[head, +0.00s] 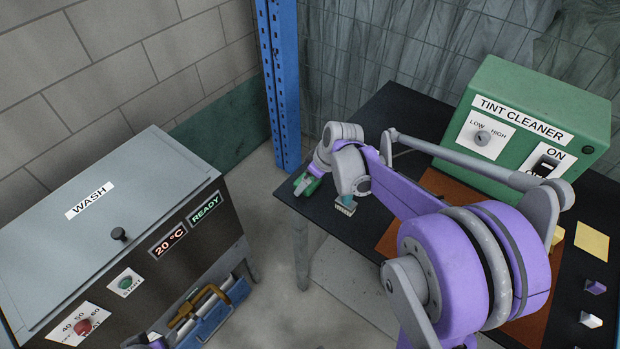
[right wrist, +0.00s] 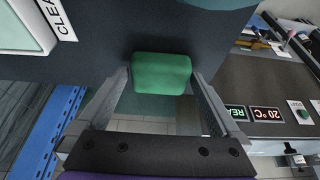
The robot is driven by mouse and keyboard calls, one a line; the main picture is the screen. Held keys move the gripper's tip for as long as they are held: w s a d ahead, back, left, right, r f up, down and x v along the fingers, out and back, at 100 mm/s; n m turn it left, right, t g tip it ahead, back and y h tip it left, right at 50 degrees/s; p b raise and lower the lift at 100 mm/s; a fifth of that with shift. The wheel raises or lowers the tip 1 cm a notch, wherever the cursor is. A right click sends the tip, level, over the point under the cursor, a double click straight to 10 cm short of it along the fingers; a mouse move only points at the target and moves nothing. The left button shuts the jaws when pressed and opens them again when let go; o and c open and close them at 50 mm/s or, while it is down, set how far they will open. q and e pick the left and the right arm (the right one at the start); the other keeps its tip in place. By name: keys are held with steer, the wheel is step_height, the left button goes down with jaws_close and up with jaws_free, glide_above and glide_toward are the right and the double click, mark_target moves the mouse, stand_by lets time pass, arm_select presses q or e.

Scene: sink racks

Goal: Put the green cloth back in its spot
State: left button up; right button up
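The green cloth (head: 313,187) is a small folded block at the tip of my right gripper (head: 305,184), near the left corner of the black table. In the right wrist view the cloth (right wrist: 161,73) sits between the two fingers of my right gripper (right wrist: 162,78), which touch its sides. The gripper is shut on it. Dark table surface shows behind the cloth, and floor shows below it. How high it is above the table is hard to tell. No marked spot for the cloth can be made out.
The green tint cleaner box (head: 535,115) stands at the back of the black table (head: 400,105). A brown mat (head: 440,185) lies before it, partly behind my arm. A yellow pad (head: 592,241) lies at right. A blue post (head: 283,85) and the wash machine (head: 115,215) stand left.

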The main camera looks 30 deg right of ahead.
steer(key=shift+r, duration=0.25)
steer(key=p+v, duration=0.1)
steer(key=v, duration=1)
steer(key=s+a+f+m+h, duration=0.1)
steer(key=s+a+f+m, duration=0.1)
steer(key=s+a, duration=0.4)
steer(key=s+a+f+m+t, duration=0.1)
steer(key=s+a+f, duration=0.4)
steer(key=s, duration=0.6)
steer(key=shift+a+m+h, duration=0.4)
steer(key=shift+a+m, duration=0.25)
steer(key=shift+m, duration=0.05)
steer(key=shift+f, duration=0.1)
